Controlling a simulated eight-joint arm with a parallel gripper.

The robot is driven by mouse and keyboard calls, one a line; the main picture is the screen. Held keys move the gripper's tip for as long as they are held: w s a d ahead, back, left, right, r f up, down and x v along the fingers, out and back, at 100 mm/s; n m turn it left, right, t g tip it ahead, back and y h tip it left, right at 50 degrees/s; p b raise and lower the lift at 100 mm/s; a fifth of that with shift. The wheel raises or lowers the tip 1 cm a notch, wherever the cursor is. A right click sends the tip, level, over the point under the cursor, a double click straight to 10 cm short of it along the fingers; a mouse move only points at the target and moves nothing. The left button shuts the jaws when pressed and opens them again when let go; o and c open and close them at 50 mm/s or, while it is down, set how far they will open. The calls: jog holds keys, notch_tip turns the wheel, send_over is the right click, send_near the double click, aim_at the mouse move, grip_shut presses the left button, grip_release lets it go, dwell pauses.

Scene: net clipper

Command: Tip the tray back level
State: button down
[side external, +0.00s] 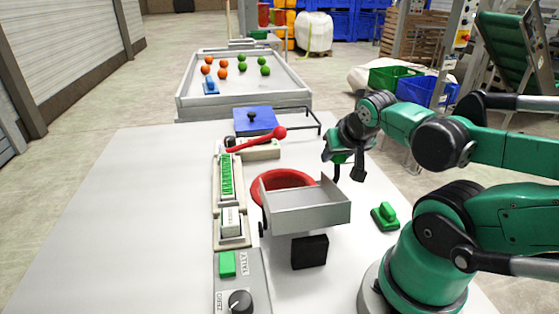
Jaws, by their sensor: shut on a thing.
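The grey, open-topped tray (311,214) is in the middle of the side view, beside and partly in front of a red bowl (268,184). Its left end looks a little lower than its right end, though the exact tilt is hard to judge. No contents show in it. A black block (309,252) shows just below it. My gripper (348,176) points down at the tray's far right corner. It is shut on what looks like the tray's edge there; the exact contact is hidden.
A panel with a green button and black knob (240,301) stands front left. A red-handled lever (278,133) and a blue lid (254,121) lie behind the tray. A green handled block (385,216) is at right. A bin (238,104) with several balls stands at the back. The left tabletop is clear.

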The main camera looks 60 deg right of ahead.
dwell(0.4)
jog(key=shift+c, duration=2.4)
grip_release()
